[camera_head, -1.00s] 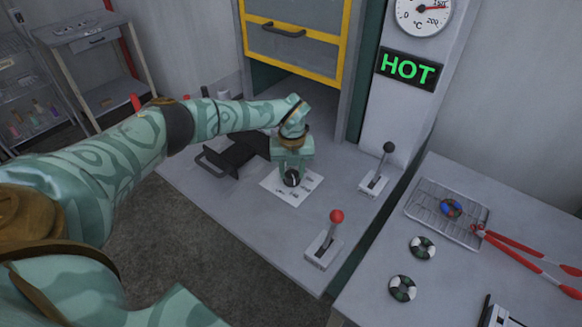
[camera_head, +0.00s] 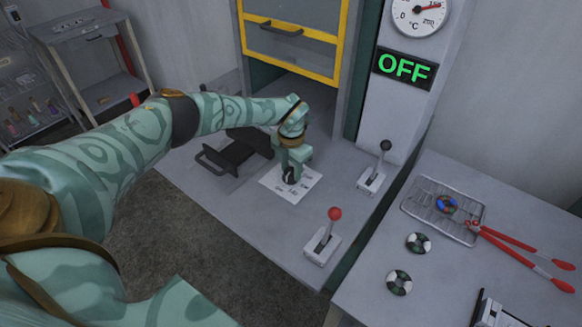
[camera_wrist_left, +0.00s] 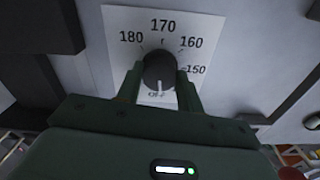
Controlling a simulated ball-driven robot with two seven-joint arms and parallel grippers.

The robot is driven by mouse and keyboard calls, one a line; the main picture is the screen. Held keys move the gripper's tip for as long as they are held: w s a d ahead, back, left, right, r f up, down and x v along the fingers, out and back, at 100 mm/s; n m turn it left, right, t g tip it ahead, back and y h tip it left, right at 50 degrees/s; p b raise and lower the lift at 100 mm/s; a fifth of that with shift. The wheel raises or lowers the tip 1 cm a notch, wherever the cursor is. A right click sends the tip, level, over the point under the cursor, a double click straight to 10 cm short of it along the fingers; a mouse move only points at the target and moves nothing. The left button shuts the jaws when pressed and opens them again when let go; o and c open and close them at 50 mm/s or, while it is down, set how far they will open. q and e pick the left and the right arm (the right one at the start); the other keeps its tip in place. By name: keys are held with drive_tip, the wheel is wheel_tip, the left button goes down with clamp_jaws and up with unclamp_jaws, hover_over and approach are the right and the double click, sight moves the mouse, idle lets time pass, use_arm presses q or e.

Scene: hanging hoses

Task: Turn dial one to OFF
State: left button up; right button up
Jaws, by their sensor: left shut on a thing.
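The dial (camera_wrist_left: 158,70) is a black knob on a white plate (camera_wrist_left: 121,24) printed with OFF, 150, 160, 170 and 180 in the left wrist view. The knob's white mark points at OFF. My left gripper (camera_wrist_left: 160,88) is shut on the dial, with one finger at each side of it. In the head view the left gripper (camera_head: 290,168) reaches down onto the dial (camera_head: 291,177) on the plate (camera_head: 306,185). The display (camera_head: 404,68) reads OFF in green. My right gripper is in neither view.
A red-knobbed lever (camera_head: 334,214) and a black-knobbed lever (camera_head: 385,146) stand right of the plate. A round gauge (camera_head: 420,14) is above the display. A rack (camera_head: 412,208), red tongs (camera_head: 515,250) and patterned rings lie on the right table (camera_head: 350,300).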

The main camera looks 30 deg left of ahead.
sight(291, 171)
use_arm(q)
drive_tip(key=shift+m, duration=0.6)
drive_tip(key=o, duration=1)
wheel_tip(291, 171, up, 16)
drive_tip(key=p, duration=0.3)
drive_tip(key=shift+r, duration=0.2)
